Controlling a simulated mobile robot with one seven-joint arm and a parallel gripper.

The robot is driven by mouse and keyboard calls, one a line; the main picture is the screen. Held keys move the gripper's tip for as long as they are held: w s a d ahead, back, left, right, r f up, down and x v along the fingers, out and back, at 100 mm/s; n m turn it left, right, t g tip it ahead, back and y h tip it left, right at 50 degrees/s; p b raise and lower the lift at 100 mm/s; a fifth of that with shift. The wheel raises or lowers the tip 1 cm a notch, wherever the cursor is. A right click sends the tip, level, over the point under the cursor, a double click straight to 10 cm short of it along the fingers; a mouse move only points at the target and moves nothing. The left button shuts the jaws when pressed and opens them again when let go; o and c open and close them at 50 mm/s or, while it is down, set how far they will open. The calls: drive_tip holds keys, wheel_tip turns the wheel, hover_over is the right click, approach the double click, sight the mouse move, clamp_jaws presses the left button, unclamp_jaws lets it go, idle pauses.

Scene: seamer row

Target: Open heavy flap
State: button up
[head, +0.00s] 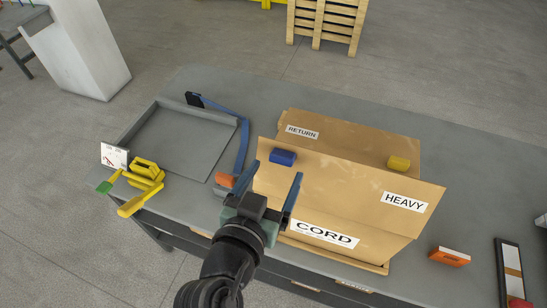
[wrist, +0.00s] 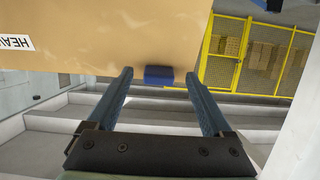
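The cardboard box stands on the grey table. Its flap labelled HEAVY (head: 350,185) is a tan panel that slants above the front, over the CORD label (head: 325,234). A blue block (head: 283,157) sits at the flap's upper left edge. In the wrist view the flap (wrist: 100,35) fills the upper left, and the blue block (wrist: 159,75) is at its lower edge. My gripper (head: 277,172) is open at the flap's left part. In the wrist view its fingertips (wrist: 158,82) lie on either side of the block, with a gap on each side.
A grey tray (head: 130,133), yellow tools (head: 145,175) and a blue bar (head: 242,145) lie left. An orange block (head: 449,257) lies right.

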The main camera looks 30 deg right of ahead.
drive_tip(key=shift+r, duration=0.15)
drive_tip(key=b+v, duration=0.2)
drive_tip(key=v, duration=1.1)
drive_tip(key=shift+c, duration=0.3)
